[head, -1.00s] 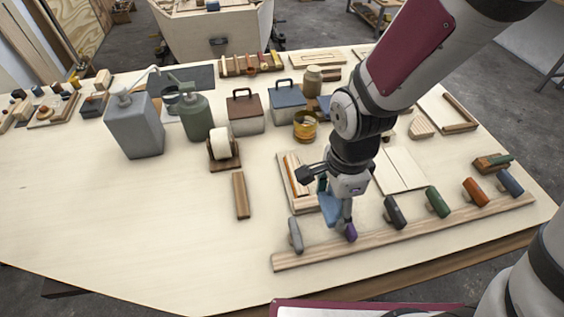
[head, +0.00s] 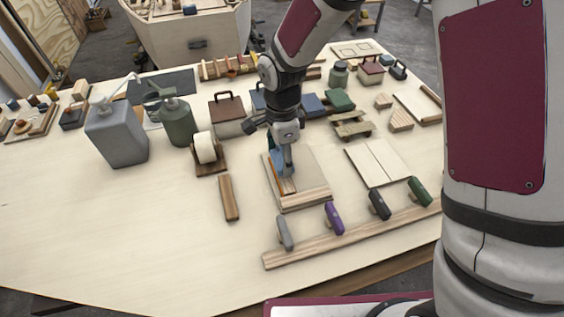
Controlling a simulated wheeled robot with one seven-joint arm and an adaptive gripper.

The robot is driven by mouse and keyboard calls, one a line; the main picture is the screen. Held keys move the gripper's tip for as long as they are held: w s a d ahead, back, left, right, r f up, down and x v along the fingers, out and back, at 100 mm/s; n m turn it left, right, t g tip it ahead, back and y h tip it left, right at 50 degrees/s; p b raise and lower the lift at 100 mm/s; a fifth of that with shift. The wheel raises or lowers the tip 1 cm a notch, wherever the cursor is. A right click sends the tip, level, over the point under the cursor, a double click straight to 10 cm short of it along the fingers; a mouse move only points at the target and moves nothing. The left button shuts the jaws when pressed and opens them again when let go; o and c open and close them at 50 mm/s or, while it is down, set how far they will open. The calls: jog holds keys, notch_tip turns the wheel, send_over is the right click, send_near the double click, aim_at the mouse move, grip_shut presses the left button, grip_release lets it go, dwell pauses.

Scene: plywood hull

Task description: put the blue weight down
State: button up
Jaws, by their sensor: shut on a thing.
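My gripper (head: 287,170) points down over the left part of a pale wooden board (head: 312,177) near the middle of the bench in the head view. It is shut on a blue thing, the blue weight (head: 277,158), which shows at the left of the fingers. The fingers and wrist hide much of the weight. I cannot tell whether its underside touches the board. An orange-brown strip (head: 277,182) runs along the board's left side, close to the fingertips.
In front, a wooden rail (head: 350,236) carries several coloured handles. Lidded boxes (head: 227,112) stand behind. The front left bench is clear.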

aim_at(282, 164)
jog(key=shift+f, duration=1.45)
jog(key=shift+f, duration=0.1)
jog(key=o, duration=1.7)
notch_tip(282, 164, up, 12)
jog(key=shift+r+b, duration=0.1)
jog(key=shift+b, duration=0.35)
jog(key=shift+d+r, duration=0.1)
